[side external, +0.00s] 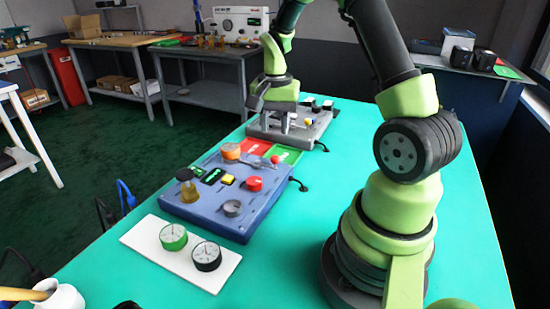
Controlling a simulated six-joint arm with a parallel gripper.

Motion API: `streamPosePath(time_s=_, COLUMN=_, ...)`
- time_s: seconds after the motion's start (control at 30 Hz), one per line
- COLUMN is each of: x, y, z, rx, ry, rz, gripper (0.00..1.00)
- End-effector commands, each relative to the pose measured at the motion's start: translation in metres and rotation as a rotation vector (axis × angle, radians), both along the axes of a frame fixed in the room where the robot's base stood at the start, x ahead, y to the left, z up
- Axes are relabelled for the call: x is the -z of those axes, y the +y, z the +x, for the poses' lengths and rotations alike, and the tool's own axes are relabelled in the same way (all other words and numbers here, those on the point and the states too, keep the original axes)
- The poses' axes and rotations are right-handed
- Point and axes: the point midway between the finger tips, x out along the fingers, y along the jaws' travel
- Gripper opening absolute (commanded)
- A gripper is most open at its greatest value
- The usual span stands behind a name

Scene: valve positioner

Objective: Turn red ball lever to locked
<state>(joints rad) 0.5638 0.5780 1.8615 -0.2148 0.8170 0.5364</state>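A small red ball (275,160) shows at the far right edge of the blue control box (215,218), at the end of a thin lever that runs left toward an orange knob (231,151). Any locked marking is too small to read. My gripper (275,122) points down over the grey control box (262,133) farther back, away from the red ball. Its two fingers look apart with nothing visible between them. The fingers hide part of the grey box, and I cannot tell whether they touch it.
The blue box also carries a red button (254,184), a grey knob (232,208) and a dark-topped post (186,184). Red (254,146) and green (286,154) mats lie between the boxes. A white plate (150,240) with two dials lies in front.

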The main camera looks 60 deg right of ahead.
Motion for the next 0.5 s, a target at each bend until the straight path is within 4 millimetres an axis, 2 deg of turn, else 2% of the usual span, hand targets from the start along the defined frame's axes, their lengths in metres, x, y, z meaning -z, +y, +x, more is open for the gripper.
streamPosePath(time_s=0.3, x=0.057, y=0.001, z=-0.001, rx=-0.003, ry=0.006, rz=0.004, gripper=0.34)
streamPosePath(time_s=0.5, x=0.084, y=0.001, z=-0.001, rx=-0.003, ry=0.004, rz=0.002, gripper=0.34)
